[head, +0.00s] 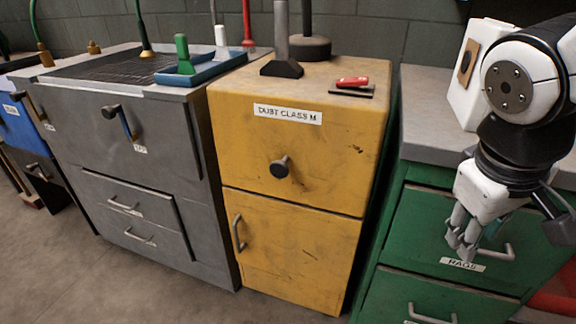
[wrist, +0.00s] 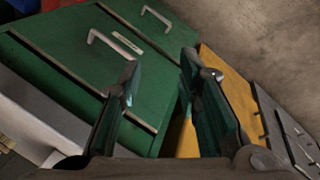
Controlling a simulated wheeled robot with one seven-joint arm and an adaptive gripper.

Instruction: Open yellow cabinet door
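The yellow cabinet (head: 290,180) stands in the middle of the head view. Its upper drawer has a round dark knob (head: 280,167) and a "DUST CLASS M" label. Below it the yellow door (head: 300,255) looks closed, with a grey vertical handle (head: 239,232) near its left edge. In the wrist view a strip of the yellow cabinet (wrist: 228,75) shows behind the right finger. My gripper (head: 462,240) is in front of the green drawers, to the right of the yellow cabinet and apart from it. In the wrist view its fingers (wrist: 160,85) are spread, with nothing between them.
The green drawer unit (head: 375,285) with bar handles stands right of the yellow cabinet, under a grey top. A grey cabinet (head: 120,150) with a blue tray (head: 205,68) stands left. A red object (head: 352,81) lies on the yellow top. Floor (head: 110,285) in front is clear.

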